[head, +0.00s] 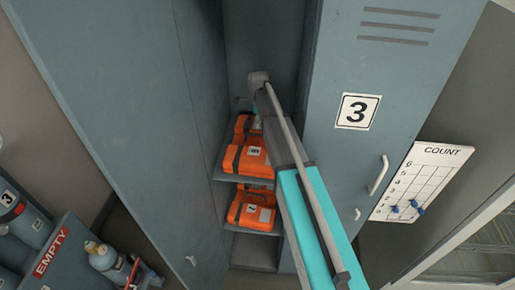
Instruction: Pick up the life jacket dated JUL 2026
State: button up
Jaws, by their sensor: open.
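Orange life jackets lie on two shelves inside the open locker. On the upper shelf, an orange life jacket (256,162) with a dark strap and a small white tag lies in front, with more orange behind it. On the lower shelf, another orange life jacket (247,215) has a larger white label. The print on these labels is too small to read, so I cannot tell which is dated JUL 2026. My arm reaches up into the locker opening and covers the right side of the shelves. My gripper's fingers do not show; they seem hidden behind the arm.
The upper shelf (229,178) is narrow between locker walls. Locker door 3 (340,170) stands close on the right, beside a COUNT board (415,180). At lower left are a bin marked EMPTY (50,250) and several cylinders, one pale blue (103,257).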

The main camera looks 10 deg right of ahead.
aim_at(258, 134)
jog(key=shift+f+b, duration=0.8)
jog(key=shift+f, duration=0.3)
jog(key=shift+s+a+f+b, duration=0.1)
jog(key=shift+f+b, duration=2.5)
grip_shut()
